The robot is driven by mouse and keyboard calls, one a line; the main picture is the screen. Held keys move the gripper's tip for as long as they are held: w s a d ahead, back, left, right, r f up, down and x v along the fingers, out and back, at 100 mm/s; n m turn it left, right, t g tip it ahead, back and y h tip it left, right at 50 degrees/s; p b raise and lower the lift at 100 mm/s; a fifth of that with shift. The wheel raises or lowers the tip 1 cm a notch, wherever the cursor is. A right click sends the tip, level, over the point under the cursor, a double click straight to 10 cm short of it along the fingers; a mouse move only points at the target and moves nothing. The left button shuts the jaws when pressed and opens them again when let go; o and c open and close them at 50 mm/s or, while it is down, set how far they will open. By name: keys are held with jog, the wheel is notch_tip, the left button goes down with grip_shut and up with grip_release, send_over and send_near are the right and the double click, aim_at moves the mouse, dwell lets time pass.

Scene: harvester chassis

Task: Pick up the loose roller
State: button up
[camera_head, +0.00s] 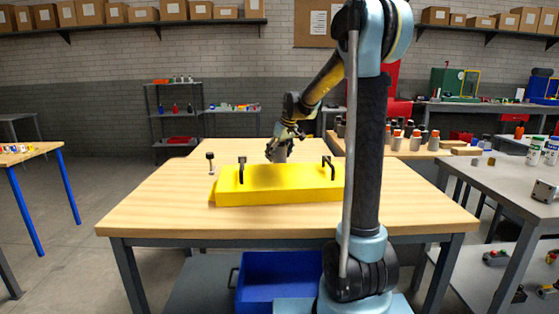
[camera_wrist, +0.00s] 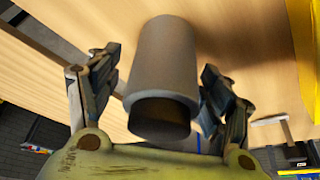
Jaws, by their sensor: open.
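The loose roller is a plain grey cylinder (camera_wrist: 165,55) in the middle of the wrist view, with its dark hollow end facing the camera. My gripper (camera_wrist: 160,64) is open, with one finger on each side of the roller. A gap shows at the left finger; the right finger is close, and I cannot tell whether it touches. In the head view my gripper (camera_head: 287,135) points down behind the yellow chassis (camera_head: 280,188). The grey roller (camera_head: 277,153) shows just below it, its lower part hidden by the chassis.
The yellow chassis, with two black handles (camera_head: 331,168), covers the middle of the wooden table (camera_head: 150,212). A small dark-topped post (camera_head: 210,160) stands at its left. Bottles (camera_head: 397,138) stand on the bench behind right. The table's left side is clear.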

jog(key=shift+x, duration=0.75)
jog(key=c, duration=1.6)
jog(key=shift+r, duration=0.15)
